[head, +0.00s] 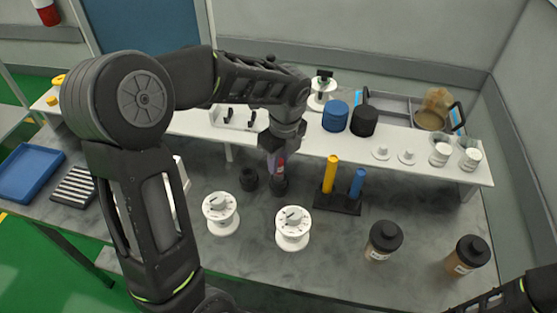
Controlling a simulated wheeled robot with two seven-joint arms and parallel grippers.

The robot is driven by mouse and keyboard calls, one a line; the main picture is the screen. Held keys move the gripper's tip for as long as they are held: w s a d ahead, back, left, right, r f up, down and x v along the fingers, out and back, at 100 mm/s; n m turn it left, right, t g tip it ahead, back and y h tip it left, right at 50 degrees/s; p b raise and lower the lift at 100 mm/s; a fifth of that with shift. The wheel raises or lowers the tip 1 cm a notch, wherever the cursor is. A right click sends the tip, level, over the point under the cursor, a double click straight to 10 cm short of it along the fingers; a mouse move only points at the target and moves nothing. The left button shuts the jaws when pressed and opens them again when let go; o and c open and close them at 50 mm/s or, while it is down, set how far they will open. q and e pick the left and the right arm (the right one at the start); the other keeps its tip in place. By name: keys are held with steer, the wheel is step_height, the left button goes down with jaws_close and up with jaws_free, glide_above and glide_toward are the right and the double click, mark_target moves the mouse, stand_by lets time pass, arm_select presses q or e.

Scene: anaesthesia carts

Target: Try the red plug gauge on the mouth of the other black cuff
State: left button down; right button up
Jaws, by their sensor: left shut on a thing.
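My left gripper (276,158) points down over the middle of the table, shut on the red plug gauge (281,162). Only a small red part of the gauge shows between the gripper and a black cuff (279,188) right below. I cannot tell whether the gauge touches this cuff's mouth or is inside it. A second black cuff (249,180) stands just to the left, clear of the gripper. A black stand (337,201) to the right holds a yellow plug gauge (330,174) and a blue one (357,182) upright. My right gripper is out of view.
Two white dial-topped spools (221,222) (293,241) stand in front of the cuffs. Two dark-lidded jars (384,246) (468,260) stand at the right front. A raised white shelf (410,165) runs along the back. A blue tray (30,173) lies at the far left.

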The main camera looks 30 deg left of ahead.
arm_select(q)
steer(key=shift+r+p, duration=2.05)
steer(key=shift+r, duration=0.25)
steer(key=shift+r+p, duration=0.3)
steer(key=shift+r, duration=0.85)
